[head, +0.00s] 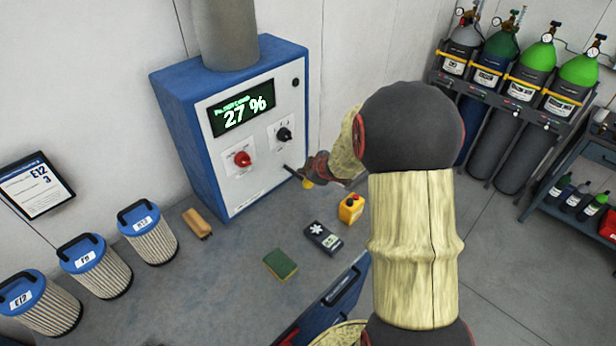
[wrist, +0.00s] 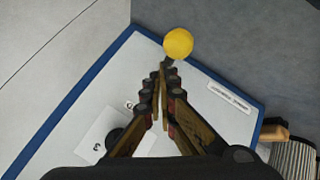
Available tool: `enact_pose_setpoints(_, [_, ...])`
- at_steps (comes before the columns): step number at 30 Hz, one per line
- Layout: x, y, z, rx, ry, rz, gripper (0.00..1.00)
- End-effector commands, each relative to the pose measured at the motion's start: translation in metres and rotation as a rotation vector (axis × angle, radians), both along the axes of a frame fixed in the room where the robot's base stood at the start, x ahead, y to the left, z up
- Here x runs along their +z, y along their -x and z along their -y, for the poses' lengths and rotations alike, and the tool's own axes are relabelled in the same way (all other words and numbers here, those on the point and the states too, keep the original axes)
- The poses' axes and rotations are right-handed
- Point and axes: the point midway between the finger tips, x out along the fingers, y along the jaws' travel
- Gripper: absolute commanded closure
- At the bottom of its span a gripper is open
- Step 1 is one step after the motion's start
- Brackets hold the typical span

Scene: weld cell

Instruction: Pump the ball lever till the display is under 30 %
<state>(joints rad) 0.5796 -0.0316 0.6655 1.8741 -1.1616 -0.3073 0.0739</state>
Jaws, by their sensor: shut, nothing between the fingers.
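The blue and white cabinet (head: 205,165) has a lit display (head: 243,108) that reads 27 %. The lever's yellow ball (head: 307,184) is low at the cabinet's right front, partly hidden by my gripper (head: 304,173). In the wrist view the yellow ball (wrist: 178,43) sits just past the tips of my gripper (wrist: 163,70). The fingers are shut with nothing between them. I cannot tell whether the tips touch the lever's dark rod. A red knob (head: 242,159) and a black knob (head: 284,134) are on the cabinet's front panel.
Several blue-topped filters (head: 148,236) stand at left. Gas cylinders (head: 524,75) are racked at back right.

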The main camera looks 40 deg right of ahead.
Motion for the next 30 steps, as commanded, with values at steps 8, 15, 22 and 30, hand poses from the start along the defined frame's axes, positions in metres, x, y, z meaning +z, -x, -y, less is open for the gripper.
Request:
enact_pose_setpoints(8, [0.0, 0.0, 0.0, 0.0, 0.0, 0.0, 1.0])
enact_pose_setpoints(15, [0.014, 0.0, 0.0, -0.001, -0.001, 0.0, 1.0])
enact_pose_setpoints(22, [0.035, 0.0, 0.0, 0.0, 0.0, 0.0, 1.0])
enact_pose_setpoints(30, [0.052, 0.0, 0.0, 0.0, 0.0, 0.0, 1.0])
